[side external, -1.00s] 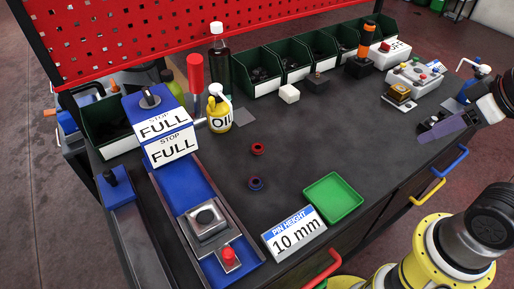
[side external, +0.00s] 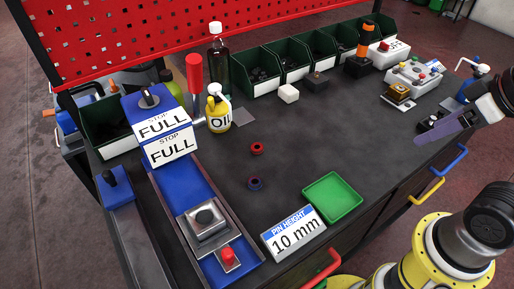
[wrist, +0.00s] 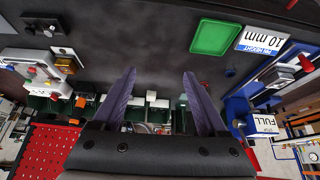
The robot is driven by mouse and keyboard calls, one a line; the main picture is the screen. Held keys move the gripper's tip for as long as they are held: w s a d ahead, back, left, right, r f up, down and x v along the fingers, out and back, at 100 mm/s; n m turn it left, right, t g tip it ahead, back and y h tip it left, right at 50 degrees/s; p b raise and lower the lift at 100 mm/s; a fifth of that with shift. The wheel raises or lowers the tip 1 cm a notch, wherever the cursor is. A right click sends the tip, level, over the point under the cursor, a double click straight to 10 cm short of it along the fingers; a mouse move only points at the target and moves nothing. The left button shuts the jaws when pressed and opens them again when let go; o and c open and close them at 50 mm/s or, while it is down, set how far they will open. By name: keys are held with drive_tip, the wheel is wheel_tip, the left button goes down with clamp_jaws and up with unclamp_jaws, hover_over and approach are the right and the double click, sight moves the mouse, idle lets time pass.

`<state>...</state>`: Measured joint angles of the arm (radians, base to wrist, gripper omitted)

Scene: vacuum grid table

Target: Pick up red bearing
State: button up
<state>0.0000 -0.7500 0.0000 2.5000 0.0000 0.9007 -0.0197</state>
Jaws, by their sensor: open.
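The red bearing (side external: 257,148) is a small ring lying on the dark table, in the middle of the side view. A blue bearing (side external: 255,183) lies a little nearer the front. My gripper (side external: 424,130) is at the right of the side view, above the table's right end and far from both bearings. In the wrist view my gripper (wrist: 158,73) has its two purple fingers spread apart with nothing between them.
A green tray (side external: 333,197) and a "10 mm" sign (side external: 294,233) stand at the front. An oil bottle (side external: 218,112), a red-handled tool (side external: 195,75) and a white block (side external: 288,93) stand behind the bearings. Green bins (side external: 258,73) line the back. The table right of the bearings is clear.

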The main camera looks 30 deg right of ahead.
drive_tip(key=w+a+r+n+g, duration=0.1)
drive_tip(key=w+a+r+n, duration=0.1)
drive_tip(key=w+r+n, duration=0.75)
drive_tip(key=n+g, duration=0.5)
drive_tip(key=n, duration=0.3)
hover_over(257, 147)
wheel_tip(257, 147, down, 14)
drive_tip(key=shift+m, duration=0.25)
drive_tip(key=f, duration=0.7)
drive_tip(key=shift+w+d+f, duration=0.1)
drive_tip(key=shift+d+f, duration=0.1)
drive_tip(key=shift+f, duration=0.15)
drive_tip(key=shift+a+f, duration=0.15)
drive_tip(key=shift+f, duration=2.75)
